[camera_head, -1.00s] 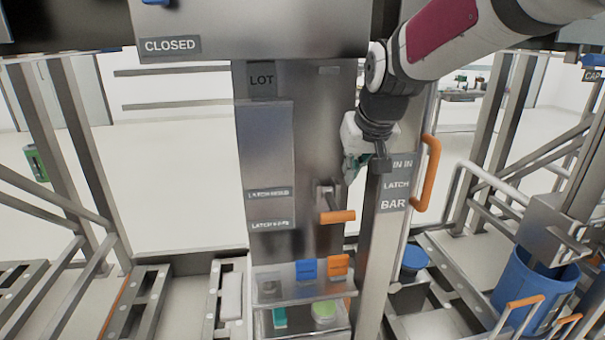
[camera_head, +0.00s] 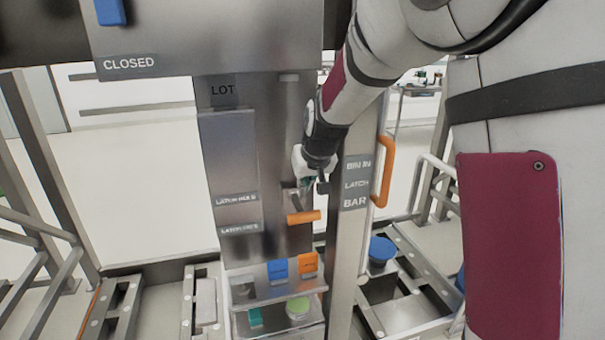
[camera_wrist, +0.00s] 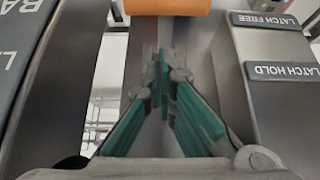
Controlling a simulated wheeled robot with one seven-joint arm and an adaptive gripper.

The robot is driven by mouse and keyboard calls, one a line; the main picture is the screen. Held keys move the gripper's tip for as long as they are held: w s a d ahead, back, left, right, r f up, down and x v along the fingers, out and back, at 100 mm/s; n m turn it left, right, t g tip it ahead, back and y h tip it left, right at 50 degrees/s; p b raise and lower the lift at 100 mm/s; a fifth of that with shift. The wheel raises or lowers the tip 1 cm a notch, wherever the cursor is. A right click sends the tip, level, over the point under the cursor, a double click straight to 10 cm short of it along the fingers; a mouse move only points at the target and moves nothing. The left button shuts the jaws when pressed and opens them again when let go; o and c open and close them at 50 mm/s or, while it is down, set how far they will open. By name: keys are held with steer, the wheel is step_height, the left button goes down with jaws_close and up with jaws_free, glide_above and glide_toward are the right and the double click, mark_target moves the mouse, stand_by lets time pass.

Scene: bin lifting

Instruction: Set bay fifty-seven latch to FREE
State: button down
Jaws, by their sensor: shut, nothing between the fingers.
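The latch lever with an orange grip (camera_head: 303,217) sticks out to the right from the steel column, beside a LATCH HOLD label (camera_head: 237,199) and a lower, blurred label (camera_head: 240,228). The wrist view shows the orange grip (camera_wrist: 168,6) at the top edge, with the LATCH FREE label (camera_wrist: 265,20) and LATCH HOLD label (camera_wrist: 283,71) at right. My gripper (camera_head: 311,188) is just above the lever. Its teal fingers (camera_wrist: 163,70) are shut with nothing between them, pointing toward the grip. I cannot tell whether they touch the lever. No bay number is readable.
A post labelled BIN IN LATCH BAR (camera_head: 356,184) with an orange handle (camera_head: 385,170) stands close right of my gripper. Below the lever is a shelf with blue (camera_head: 278,269) and orange (camera_head: 308,262) blocks. A CLOSED sign (camera_head: 130,64) is at upper left.

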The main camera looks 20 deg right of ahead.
mark_target(308, 217)
steer(key=shift+s+f, duration=0.25)
steer(key=shift+f, duration=0.6)
steer(key=shift+s+f, duration=0.25)
steer(key=shift+f, duration=0.6)
steer(key=shift+s+f+b, duration=0.25)
steer(key=shift+f+b, duration=0.45)
steer(key=shift+f, duration=0.55)
steer(key=shift+s+f+b, duration=0.25)
steer(key=shift+f+b, duration=0.45)
steer(key=shift+f, duration=0.55)
steer(key=shift+r, duration=0.1)
steer(key=s+f+p+v, duration=0.1)
steer(key=s+p+v, duration=0.1)
steer(key=v, duration=1.1)
steer(key=shift+f, duration=0.25)
